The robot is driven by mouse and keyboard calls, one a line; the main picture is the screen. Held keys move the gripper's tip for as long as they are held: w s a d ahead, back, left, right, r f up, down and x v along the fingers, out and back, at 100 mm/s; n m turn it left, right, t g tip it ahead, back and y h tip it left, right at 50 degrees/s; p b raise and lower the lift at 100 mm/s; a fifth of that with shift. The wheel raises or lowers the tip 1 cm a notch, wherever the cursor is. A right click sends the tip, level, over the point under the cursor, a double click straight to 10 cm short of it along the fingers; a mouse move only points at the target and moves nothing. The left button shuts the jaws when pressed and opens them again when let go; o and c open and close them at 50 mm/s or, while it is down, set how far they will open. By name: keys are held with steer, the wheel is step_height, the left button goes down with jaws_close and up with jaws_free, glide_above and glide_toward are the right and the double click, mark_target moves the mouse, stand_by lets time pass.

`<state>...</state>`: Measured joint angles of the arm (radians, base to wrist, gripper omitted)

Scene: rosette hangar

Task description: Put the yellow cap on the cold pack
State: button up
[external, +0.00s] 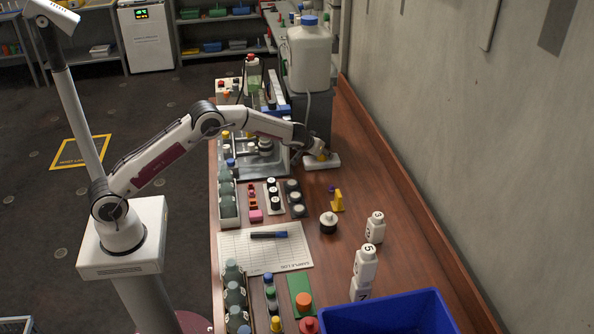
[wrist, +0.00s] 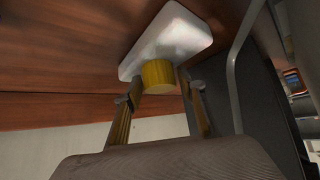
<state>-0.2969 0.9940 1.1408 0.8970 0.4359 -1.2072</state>
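The cold pack (wrist: 176,32) is a white rounded slab lying on the wooden bench. It shows in the external view (external: 329,164), near the back right of the bench. The yellow cap (wrist: 158,75) is a short cylinder over the near edge of the pack in the wrist view. In the external view it is a small yellow spot (external: 323,155) at the pack. My gripper (wrist: 161,82) has a fingertip close against each side of the cap and looks shut on it. I cannot tell whether the cap rests on the pack or is just above it.
A dark stand with a large white jug (external: 309,58) rises close behind my gripper. A metal-topped device (external: 262,158) stands to its left. A yellow clip-like piece (external: 338,201) and a round jar (external: 328,223) stand nearer. The wall is at the right; bench between is clear.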

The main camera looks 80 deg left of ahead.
steer(key=shift+r, duration=0.1)
stand_by(0.3)
steer(key=shift+r, duration=0.15)
steer(key=v, duration=1.1)
steer(key=shift+s+d+r, duration=0.2)
steer(key=shift+s+r, duration=0.05)
steer(key=shift+r, duration=0.05)
stand_by(0.7)
steer(key=s+d+r+m+h, duration=0.1)
steer(key=s+d+r+m, duration=0.1)
steer(key=s+d+r, duration=0.55)
steer(key=s+d+r+m+h, duration=0.1)
steer(key=s+d+r, duration=0.55)
steer(key=s, duration=0.65)
steer(key=s+d+m+h, duration=0.1)
steer(key=s+d, duration=0.3)
steer(key=s, duration=0.5)
steer(key=s+d+f+m+h, duration=0.1)
steer(key=s+d+m+h, duration=0.1)
steer(key=s, duration=0.7)
steer(key=s+d+m+h, duration=0.1)
steer(key=s+d+m, duration=0.2)
steer(key=s+d, duration=0.3)
steer(key=s, duration=0.3)
steer(key=shift+d+f+g, duration=0.25)
steer(key=shift+f+g, duration=0.15)
